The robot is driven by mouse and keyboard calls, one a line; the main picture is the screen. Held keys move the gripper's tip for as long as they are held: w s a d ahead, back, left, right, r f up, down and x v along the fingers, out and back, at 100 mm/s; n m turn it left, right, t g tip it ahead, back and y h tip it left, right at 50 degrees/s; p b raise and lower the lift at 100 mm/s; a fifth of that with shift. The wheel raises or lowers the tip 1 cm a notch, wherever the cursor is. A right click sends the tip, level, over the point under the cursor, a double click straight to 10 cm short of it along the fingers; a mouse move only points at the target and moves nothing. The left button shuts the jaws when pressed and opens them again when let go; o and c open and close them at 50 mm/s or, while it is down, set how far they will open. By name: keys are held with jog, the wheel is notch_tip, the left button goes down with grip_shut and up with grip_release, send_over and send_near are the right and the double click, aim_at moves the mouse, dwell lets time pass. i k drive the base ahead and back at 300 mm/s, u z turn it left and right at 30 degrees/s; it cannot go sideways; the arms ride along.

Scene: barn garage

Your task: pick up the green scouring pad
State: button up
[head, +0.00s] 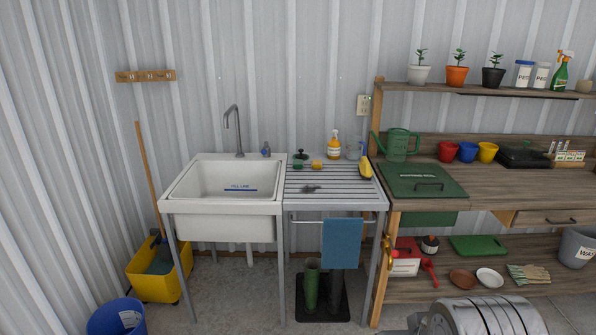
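A small green pad (298,167), which looks like the scouring pad, lies on the slatted grey draining board (335,197) to the right of the sink. It is near the board's back left corner, by the sink's rim. A small dark object (301,155) is just behind it, and a yellow-orange sponge (317,164) lies to its right. The pad is small in this view, so its exact shape and any contact with its neighbours are hard to tell. My gripper is not in view.
The white sink (228,188) with its tall faucet (236,130) adjoins the board. A soap bottle (334,146), a clear jug (354,150) and a yellow brush-like object (365,167) stand or lie farther right. A blue towel (342,243) hangs in front. A potting bench (480,180) is at right.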

aim_at(298, 165)
jog(key=k, duration=0.1)
jog(key=u, duration=0.35)
jog(key=i, duration=0.5)
jog(key=u, duration=0.9)
jog(key=i, duration=1.7)
jog(key=z, duration=0.55)
jog(key=i, duration=1)
jog(key=z, duration=0.1)
